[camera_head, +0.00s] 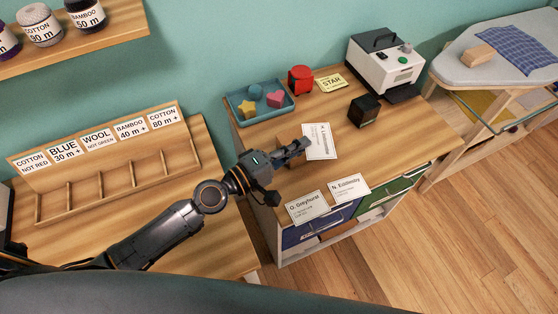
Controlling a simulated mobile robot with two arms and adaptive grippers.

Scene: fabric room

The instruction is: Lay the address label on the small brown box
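A white address label (321,142) with black print is at the middle of the wooden desk. A small brown box (285,135) seems to show just behind my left gripper, close in colour to the desk and largely covered. My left gripper (301,146) reaches in from the left over the desk, its fingertips at the label's left edge. I cannot tell whether the fingers hold the label or only overlap it in the picture. The gap between the fingers is not clear. My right gripper is out of view.
A blue tray (234,101) with coloured shapes, a red object (300,79), a yellow STAR card (331,82), a black box (364,110) and a printer (384,68) stand on the desk. Name cards (307,206) are at the front. Clear desk lies right of the label.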

